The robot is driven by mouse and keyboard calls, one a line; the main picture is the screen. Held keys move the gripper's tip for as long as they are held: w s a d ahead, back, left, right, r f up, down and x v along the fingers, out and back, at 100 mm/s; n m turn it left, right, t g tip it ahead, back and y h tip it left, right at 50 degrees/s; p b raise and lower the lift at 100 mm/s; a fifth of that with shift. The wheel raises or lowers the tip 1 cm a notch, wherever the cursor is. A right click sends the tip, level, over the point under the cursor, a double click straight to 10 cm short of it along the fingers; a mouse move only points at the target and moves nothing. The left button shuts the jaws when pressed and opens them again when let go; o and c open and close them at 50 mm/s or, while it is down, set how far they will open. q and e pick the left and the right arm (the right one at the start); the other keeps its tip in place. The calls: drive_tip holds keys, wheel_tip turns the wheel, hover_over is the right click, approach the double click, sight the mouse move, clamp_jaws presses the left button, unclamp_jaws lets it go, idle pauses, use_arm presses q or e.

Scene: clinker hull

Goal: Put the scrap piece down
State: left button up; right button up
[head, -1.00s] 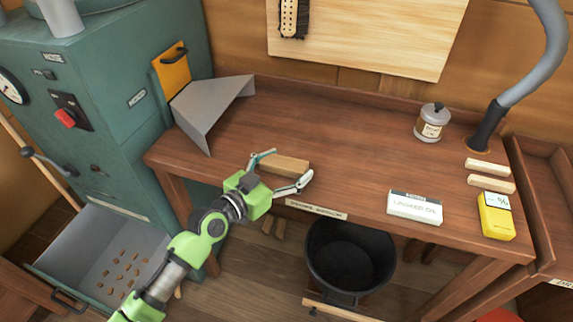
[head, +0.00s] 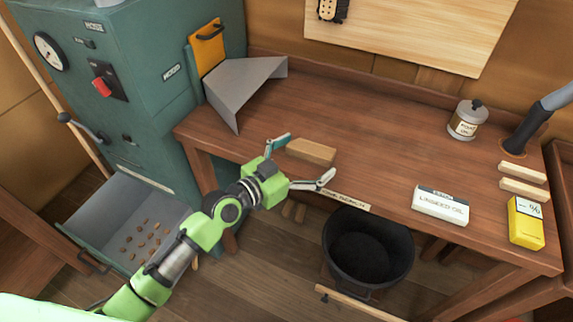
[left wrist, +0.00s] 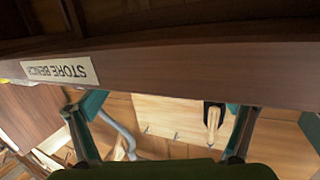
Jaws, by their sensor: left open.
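The scrap piece (head: 311,151), a small pale wooden block, lies flat on the store bench (head: 390,150) near its front edge. My left gripper (head: 306,159) is open at that edge, one fingertip by the block's left end and the other in front of its right end. The jaws hold nothing, and the block looks slightly beyond the fingertips. In the left wrist view the gripper's spread fingers (left wrist: 160,115) show below the bench edge (left wrist: 190,75); the block is not visible there. My right gripper is not in view.
A grey metal chute (head: 240,88) stands left of the block. A linseed oil box (head: 440,204), a yellow box (head: 526,222), a jar (head: 466,119) and two pale strips (head: 522,180) are at the right. A black bucket (head: 367,250) stands below. The bench middle is clear.

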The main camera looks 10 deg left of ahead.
sight(282, 171)
use_arm(q)
drive_tip(key=v, duration=0.8)
drive_tip(key=shift+s+a+b, duration=0.15)
drive_tip(key=shift+s+b, duration=0.05)
drive_tip(key=shift+b, duration=0.2)
drive_tip(key=shift+s+a+r, duration=0.25)
drive_tip(key=shift+s+a, duration=0.1)
drive_tip(key=shift+s, duration=0.05)
